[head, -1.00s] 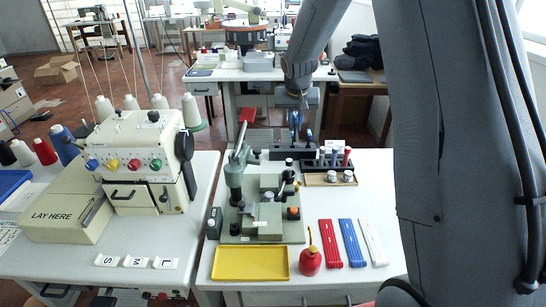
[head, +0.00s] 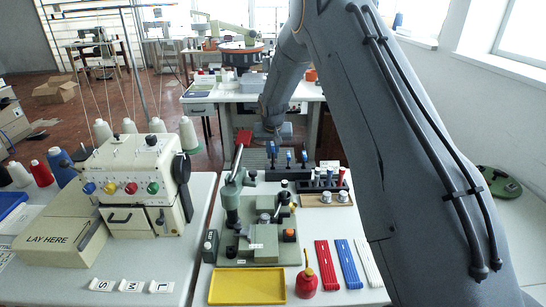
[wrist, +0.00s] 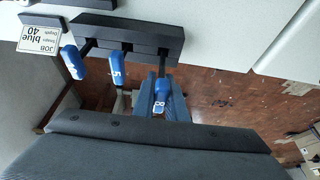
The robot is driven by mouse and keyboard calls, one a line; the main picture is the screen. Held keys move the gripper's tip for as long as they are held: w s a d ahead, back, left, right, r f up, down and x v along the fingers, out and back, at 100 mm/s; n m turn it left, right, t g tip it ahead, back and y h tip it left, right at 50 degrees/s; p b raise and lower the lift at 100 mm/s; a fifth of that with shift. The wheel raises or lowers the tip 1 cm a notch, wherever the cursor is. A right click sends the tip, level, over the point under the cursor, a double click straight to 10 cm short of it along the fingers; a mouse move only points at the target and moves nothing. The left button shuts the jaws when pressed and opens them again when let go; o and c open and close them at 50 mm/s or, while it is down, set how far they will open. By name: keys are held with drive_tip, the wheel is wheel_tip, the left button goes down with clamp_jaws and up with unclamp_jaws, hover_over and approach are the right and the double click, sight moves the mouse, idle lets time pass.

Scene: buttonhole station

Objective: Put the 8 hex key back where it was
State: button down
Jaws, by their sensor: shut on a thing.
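My gripper (wrist: 162,98) is shut on the blue-handled 8 hex key (wrist: 160,100); the handle's "8" shows between the fingers. The key's dark shank runs to the right end of the black key rack (wrist: 120,32) in the wrist view. I cannot tell whether it is seated or only against the rack. The 5 hex key (wrist: 116,68) hangs in the rack's middle, and another blue-handled key (wrist: 73,62) is to its left.
A job card (wrist: 40,35) lies beside the rack. A yellow tray (head: 247,287) and red oil can (head: 306,283) are nearer.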

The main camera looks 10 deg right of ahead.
wheel_tip(320, 180, down, 2)
drive_tip(key=shift+f, duration=0.1)
drive_tip(key=shift+f, duration=0.4)
drive_tip(key=shift+s+f, duration=0.1)
drive_tip(key=shift+f, duration=0.15)
